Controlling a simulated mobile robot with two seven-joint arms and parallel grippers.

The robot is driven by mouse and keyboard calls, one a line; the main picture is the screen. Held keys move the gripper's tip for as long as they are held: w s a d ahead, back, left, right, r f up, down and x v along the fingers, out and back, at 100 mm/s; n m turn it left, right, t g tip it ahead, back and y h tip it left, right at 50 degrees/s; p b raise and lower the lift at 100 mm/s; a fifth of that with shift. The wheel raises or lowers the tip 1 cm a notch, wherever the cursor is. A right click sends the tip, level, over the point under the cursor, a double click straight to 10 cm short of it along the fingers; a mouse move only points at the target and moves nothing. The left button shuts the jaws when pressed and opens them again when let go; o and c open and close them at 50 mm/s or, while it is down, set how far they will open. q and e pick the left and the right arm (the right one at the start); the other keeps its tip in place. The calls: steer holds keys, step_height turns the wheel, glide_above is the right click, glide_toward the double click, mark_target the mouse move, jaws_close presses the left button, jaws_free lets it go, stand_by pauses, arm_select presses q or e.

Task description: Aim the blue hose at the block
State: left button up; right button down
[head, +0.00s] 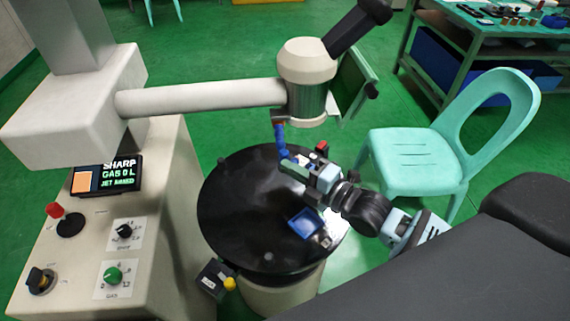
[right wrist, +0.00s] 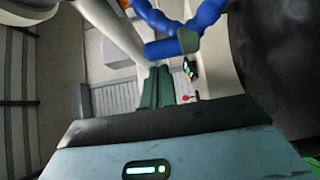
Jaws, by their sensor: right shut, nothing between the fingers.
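The blue hose (head: 280,137) hangs in segments from under the machine head, over the round black table. In the right wrist view the hose (right wrist: 172,48) crosses near the top, in front of the fingers, with a greyish end. My right gripper (head: 286,165) is at the hose's lower end; its green fingers (right wrist: 156,86) are shut with nothing between them. Whether they touch the hose I cannot tell. A small pale metal piece (head: 324,240), perhaps the block, is by the blue tray (head: 303,223) on the table. My left gripper is out of view.
The round black table (head: 235,215) is mostly bare. The machine's white arm (head: 200,99) and head (head: 306,62) stand above it. A control panel (head: 90,255) is at left, a turquoise chair (head: 415,155) at right, and a workbench (head: 470,40) behind.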

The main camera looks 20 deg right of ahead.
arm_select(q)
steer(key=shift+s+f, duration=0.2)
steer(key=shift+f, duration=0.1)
arm_select(e)
steer(key=shift+v, duration=2.85)
